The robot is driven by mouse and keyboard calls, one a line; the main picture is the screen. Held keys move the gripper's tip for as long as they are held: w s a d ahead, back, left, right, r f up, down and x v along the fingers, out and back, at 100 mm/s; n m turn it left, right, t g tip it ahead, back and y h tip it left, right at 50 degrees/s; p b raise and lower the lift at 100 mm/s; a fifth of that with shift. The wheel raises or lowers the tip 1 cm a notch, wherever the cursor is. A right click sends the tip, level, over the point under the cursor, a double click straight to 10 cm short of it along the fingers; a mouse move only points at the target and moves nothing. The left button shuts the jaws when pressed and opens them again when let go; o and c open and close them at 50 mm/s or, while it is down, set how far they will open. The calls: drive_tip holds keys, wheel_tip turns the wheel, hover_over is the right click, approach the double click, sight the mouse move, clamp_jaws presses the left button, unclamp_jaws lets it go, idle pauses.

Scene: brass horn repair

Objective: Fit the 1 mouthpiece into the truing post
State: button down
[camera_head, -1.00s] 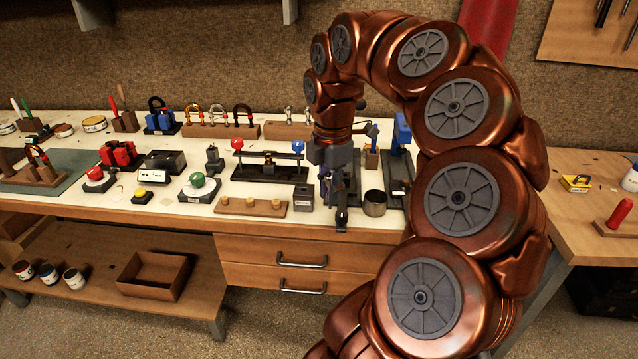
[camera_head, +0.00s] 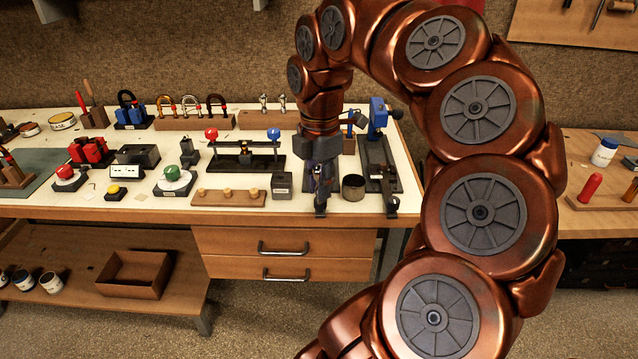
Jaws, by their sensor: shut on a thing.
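My gripper (camera_head: 321,202) points down over the front of the bench, between a small grey labelled block (camera_head: 282,187) and a metal cup (camera_head: 353,188). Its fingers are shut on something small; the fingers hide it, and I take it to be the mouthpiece. The grey block may be the truing post, but its label is too small to read. It stands just left of my gripper, apart from it. Two silver mouthpieces (camera_head: 264,104) stand on a wooden rack (camera_head: 262,121) at the back of the bench; my arm hides what lies to their right.
A black stand with red and blue balls (camera_head: 247,164) is behind the block. A wooden strip with pegs (camera_head: 228,199) lies to its left. A blue-topped tool (camera_head: 378,120) stands right of my arm. The floor before the drawers (camera_head: 283,250) is clear.

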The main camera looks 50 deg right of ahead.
sight(319, 167)
drive_tip(key=shift+r+p, duration=1.05)
drive_tip(key=shift+r, duration=0.85)
